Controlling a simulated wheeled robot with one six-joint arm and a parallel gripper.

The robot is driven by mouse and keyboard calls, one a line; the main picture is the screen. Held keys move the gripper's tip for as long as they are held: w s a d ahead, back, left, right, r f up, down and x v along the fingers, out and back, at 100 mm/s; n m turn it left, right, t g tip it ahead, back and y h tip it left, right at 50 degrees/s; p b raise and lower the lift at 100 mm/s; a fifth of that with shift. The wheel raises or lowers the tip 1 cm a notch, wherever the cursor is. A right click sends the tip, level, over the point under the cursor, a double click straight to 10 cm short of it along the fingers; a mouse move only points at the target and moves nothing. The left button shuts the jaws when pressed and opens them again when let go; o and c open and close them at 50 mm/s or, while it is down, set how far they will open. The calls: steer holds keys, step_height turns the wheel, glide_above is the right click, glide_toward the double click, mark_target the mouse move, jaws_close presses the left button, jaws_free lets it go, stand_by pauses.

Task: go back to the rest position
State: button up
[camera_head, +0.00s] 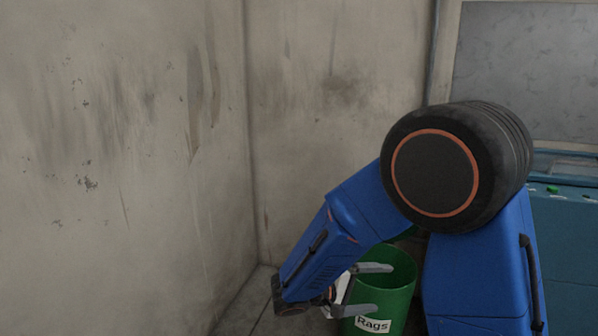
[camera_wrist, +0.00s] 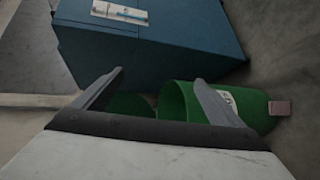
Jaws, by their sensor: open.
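My gripper (camera_head: 366,289) is at the lower middle of the head view, in front of a green bin (camera_head: 398,277) with a white "Rags" label. Its two grey fingers are spread apart. In the wrist view my gripper (camera_wrist: 160,100) is open, with nothing between the fingers that I can see as held. The green bin (camera_wrist: 176,101) shows beyond and between the fingers, partly hidden by the right finger. My blue arm is bent down towards the bin and hides part of it in the head view.
A teal-blue machine or cabinet (camera_head: 567,240) stands at the right; it also shows in the wrist view (camera_wrist: 160,50). Stained grey walls (camera_head: 120,150) meet in a corner behind the bin. A strip of floor (camera_head: 255,310) shows at the lower left of the bin.

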steer(key=s+d+r+m+g+y, duration=0.35)
steer(key=s+d+g+y, duration=0.2)
steer(key=s+d, duration=0.55)
steer(key=s+a+r+t+y, duration=0.1)
steer(key=s+r+t+y, duration=0.1)
steer(key=s, duration=0.5)
steer(key=s+a+r+m+t+y, duration=0.1)
steer(key=s+r+t+y, duration=0.2)
steer(key=s+y, duration=0.3)
steer(key=shift+s+a+r, duration=0.2)
steer(key=shift+s+r, duration=0.2)
steer(key=shift+r, duration=0.05)
stand_by(1.0)
